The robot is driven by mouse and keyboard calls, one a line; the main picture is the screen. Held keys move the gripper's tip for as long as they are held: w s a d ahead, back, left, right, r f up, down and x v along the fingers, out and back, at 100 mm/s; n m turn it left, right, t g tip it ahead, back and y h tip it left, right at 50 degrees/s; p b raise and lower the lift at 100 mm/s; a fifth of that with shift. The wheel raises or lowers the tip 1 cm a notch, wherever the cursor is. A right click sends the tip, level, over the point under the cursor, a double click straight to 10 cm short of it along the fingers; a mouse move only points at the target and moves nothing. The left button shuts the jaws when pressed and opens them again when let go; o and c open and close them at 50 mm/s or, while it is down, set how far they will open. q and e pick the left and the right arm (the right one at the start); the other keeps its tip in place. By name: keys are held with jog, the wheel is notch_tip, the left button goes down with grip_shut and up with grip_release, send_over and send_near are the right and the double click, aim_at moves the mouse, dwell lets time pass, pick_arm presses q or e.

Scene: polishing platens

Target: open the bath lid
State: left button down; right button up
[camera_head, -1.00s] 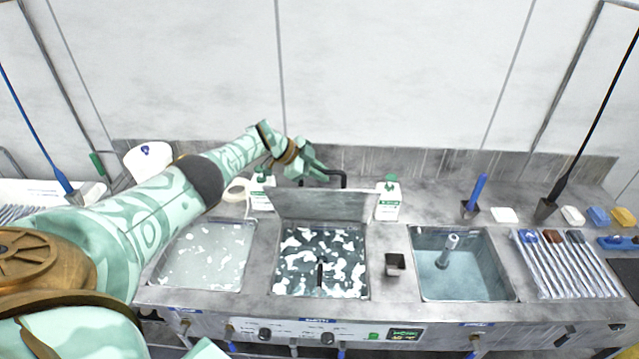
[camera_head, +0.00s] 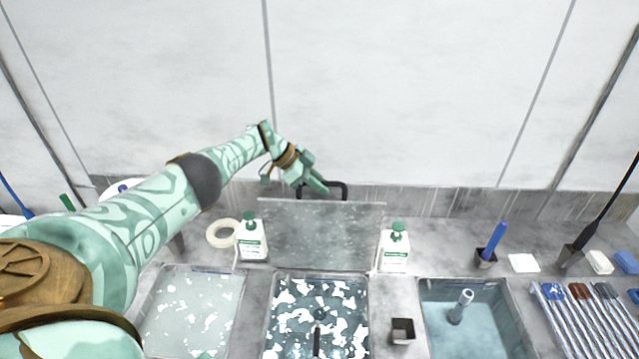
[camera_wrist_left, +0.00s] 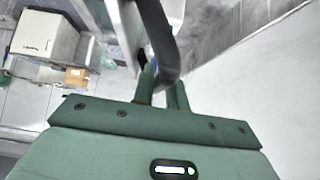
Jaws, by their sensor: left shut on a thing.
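The bath lid (camera_head: 320,235) is a grey metal plate standing roughly upright at the back edge of the middle bath (camera_head: 318,318). That bath is uncovered and shows dark liquid with white patches. A black bar handle (camera_head: 340,187) sits at the lid's top edge. My left gripper (camera_head: 318,187) is shut on this handle. In the left wrist view the green fingers (camera_wrist_left: 162,90) close around the black handle (camera_wrist_left: 158,35). My right gripper is not in view.
White bottles with green caps flank the lid, left (camera_head: 250,240) and right (camera_head: 395,250). The wall is close behind.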

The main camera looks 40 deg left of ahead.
pick_arm(q)
jog(key=shift+s, duration=0.1)
jog(key=c, duration=1.4)
grip_release()
jog(key=p+v, duration=0.1)
jog(key=v, duration=0.4)
jog(key=shift+a+r+p, duration=0.15)
jog(key=shift+r+p, duration=0.15)
jog(key=b+v, duration=0.1)
jog(key=v, duration=0.9)
jog(key=shift+a+r+b, duration=0.2)
jog(key=shift+b, duration=0.2)
jog(key=shift+s+f, duration=0.1)
